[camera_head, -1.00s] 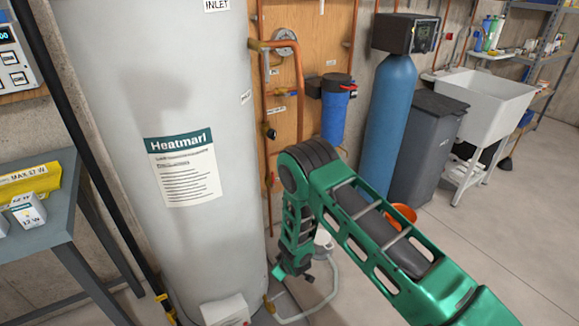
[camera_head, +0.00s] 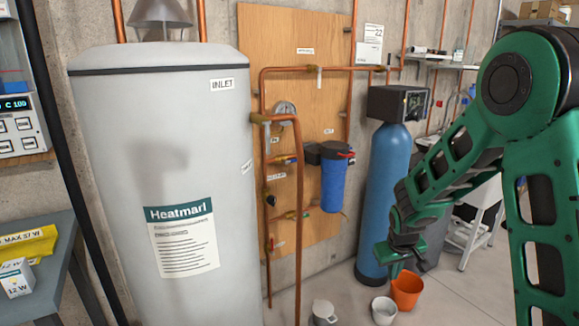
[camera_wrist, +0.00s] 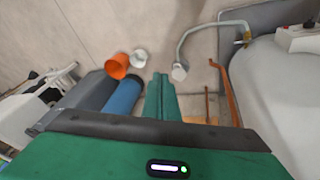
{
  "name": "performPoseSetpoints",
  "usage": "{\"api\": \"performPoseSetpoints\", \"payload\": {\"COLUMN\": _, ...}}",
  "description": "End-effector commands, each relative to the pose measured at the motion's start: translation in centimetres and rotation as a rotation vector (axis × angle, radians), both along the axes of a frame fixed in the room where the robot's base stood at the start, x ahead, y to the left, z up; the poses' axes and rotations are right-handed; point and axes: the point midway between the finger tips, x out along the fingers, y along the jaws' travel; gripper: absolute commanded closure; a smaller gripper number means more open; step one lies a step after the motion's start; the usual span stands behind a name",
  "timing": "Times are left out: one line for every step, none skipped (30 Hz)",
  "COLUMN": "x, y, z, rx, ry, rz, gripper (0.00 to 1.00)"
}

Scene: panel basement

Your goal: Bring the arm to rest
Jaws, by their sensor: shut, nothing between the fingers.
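My green arm reaches in from the right side of the head view, its elbow raised near the upper right. My gripper (camera_head: 390,262) hangs at its lower end, in front of the blue tank and above the floor. In the wrist view my gripper (camera_wrist: 160,80) shows two green fingers side by side, shut with nothing between them. It touches nothing that I can see.
The grey water heater (camera_head: 165,180) stands left of my gripper, with copper pipes (camera_head: 300,215) beside it. The blue tank (camera_head: 388,185) is close behind. An orange bucket (camera_head: 406,290), a white pot (camera_head: 384,310) and a pale jug (camera_head: 324,312) stand on the floor.

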Motion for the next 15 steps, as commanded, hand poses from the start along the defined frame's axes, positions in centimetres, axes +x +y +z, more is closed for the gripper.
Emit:
{"api": "performPoseSetpoints", "payload": {"x": -1.4, "y": -1.6, "z": 1.7, "rx": 0.006, "ry": 0.007, "rz": -0.040, "gripper": 1.00}}
{"api": "performPoseSetpoints", "payload": {"x": -2.3, "y": -2.4, "z": 2.5, "rx": 0.011, "ry": 0.015, "rz": -0.064, "gripper": 1.00}}
{"api": "performPoseSetpoints", "payload": {"x": -3.7, "y": -3.4, "z": 3.5, "rx": 0.016, "ry": 0.027, "rz": -0.094, "gripper": 1.00}}
{"api": "performPoseSetpoints", "payload": {"x": -4.7, "y": -4.2, "z": 4.3, "rx": 0.021, "ry": 0.036, "rz": -0.118, "gripper": 1.00}}
{"api": "performPoseSetpoints", "payload": {"x": -5.7, "y": -4.9, "z": 5.0, "rx": 0.025, "ry": 0.045, "rz": -0.141, "gripper": 1.00}}
{"api": "performPoseSetpoints", "payload": {"x": -7.1, "y": -5.8, "z": 5.9, "rx": 0.032, "ry": 0.056, "rz": -0.172, "gripper": 1.00}}
{"api": "performPoseSetpoints", "payload": {"x": -8.2, "y": -6.4, "z": 6.6, "rx": 0.037, "ry": 0.064, "rz": -0.195, "gripper": 1.00}}
{"api": "performPoseSetpoints", "payload": {"x": -9.3, "y": -7.0, "z": 7.2, "rx": 0.043, "ry": 0.073, "rz": -0.218, "gripper": 1.00}}
{"api": "performPoseSetpoints", "payload": {"x": -10.8, "y": -7.8, "z": 8.1, "rx": 0.050, "ry": 0.083, "rz": -0.247, "gripper": 1.00}}
{"api": "performPoseSetpoints", "payload": {"x": -12.0, "y": -8.3, "z": 8.6, "rx": 0.057, "ry": 0.093, "rz": -0.271, "gripper": 1.00}}
{"api": "performPoseSetpoints", "payload": {"x": -13.2, "y": -8.8, "z": 9.2, "rx": 0.063, "ry": 0.102, "rz": -0.293, "gripper": 1.00}}
{"api": "performPoseSetpoints", "payload": {"x": -14.8, "y": -9.4, "z": 9.9, "rx": 0.073, "ry": 0.112, "rz": -0.324, "gripper": 1.00}}
{"api": "performPoseSetpoints", "payload": {"x": -16.0, "y": -9.7, "z": 10.4, "rx": 0.081, "ry": 0.122, "rz": -0.345, "gripper": 1.00}}
{"api": "performPoseSetpoints", "payload": {"x": -17.2, "y": -10.1, "z": 10.9, "rx": 0.089, "ry": 0.130, "rz": -0.368, "gripper": 1.00}}
{"api": "performPoseSetpoints", "payload": {"x": -18.9, "y": -10.5, "z": 11.5, "rx": 0.100, "ry": 0.141, "rz": -0.397, "gripper": 1.00}}
